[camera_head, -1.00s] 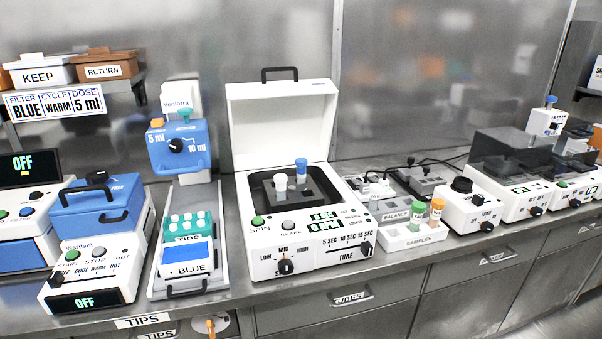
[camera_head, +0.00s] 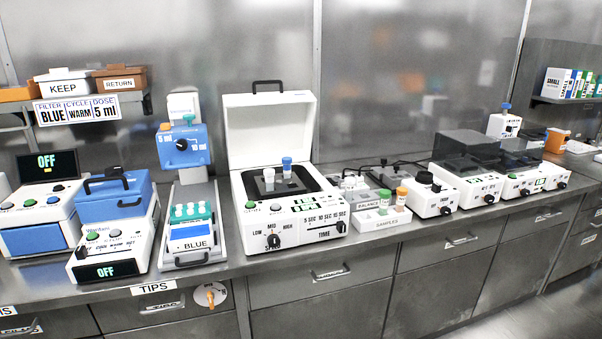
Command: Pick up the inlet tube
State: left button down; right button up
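No tube carries a label I can read as inlet. A green-capped tube (camera_head: 384,203) and an orange-capped tube (camera_head: 401,197) stand upright in the white SAMPLES rack (camera_head: 372,224) at the middle of the counter. A blue-capped tube (camera_head: 287,167) and a white-capped tube (camera_head: 269,179) stand in the open centrifuge (camera_head: 272,128), left of the rack. Neither of my grippers shows in the head view.
Left of the centrifuge are a blue pipetting station (camera_head: 183,148), a teal tip rack (camera_head: 191,212) and a blue-lidded device (camera_head: 118,195). A balance (camera_head: 369,199) sits behind the SAMPLES rack. Dark-lidded machines (camera_head: 467,149) stand right. Drawers with handles line the counter front.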

aim_at(287, 168)
jog(key=z, duration=0.05)
jog(key=i, duration=1)
jog(key=u, duration=0.4)
